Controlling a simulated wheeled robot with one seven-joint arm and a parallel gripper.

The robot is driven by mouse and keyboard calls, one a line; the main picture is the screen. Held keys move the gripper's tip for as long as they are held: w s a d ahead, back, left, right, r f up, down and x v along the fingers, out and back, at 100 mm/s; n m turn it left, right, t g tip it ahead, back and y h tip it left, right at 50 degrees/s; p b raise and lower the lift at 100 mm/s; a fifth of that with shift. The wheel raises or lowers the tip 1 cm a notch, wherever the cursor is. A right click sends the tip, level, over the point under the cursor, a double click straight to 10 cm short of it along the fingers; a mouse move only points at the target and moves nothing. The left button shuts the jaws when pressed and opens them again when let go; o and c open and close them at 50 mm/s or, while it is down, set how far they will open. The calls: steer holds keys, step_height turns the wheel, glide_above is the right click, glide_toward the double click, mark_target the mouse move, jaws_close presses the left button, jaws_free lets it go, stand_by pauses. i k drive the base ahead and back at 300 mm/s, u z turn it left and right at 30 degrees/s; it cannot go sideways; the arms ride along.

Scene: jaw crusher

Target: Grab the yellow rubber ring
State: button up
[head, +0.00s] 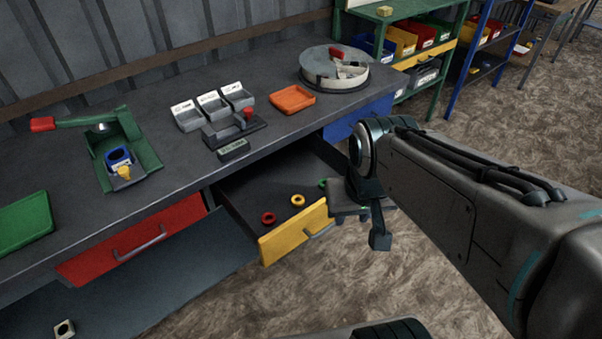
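The yellow rubber ring (298,200) lies on the floor of an open drawer with a yellow front (292,233). A red ring (268,218) lies to its left, nearer the drawer front. My gripper (362,220) hangs to the right of the drawer, apart from the yellow ring. It points downward near the right end of the drawer front. Its fingers show only in part, and the gap between them is unclear.
The dark workbench (150,190) above the drawer carries a green press (125,150), grey bins (212,105), an orange tray (292,98) and a round container (335,70). Floor in front is clear.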

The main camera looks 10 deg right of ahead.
mark_target(297, 197)
steer(key=z, duration=0.55)
steer(key=k, duration=1.3)
steer(key=z, duration=0.1)
steer(key=i, duration=0.6)
steer(key=u, duration=0.65)
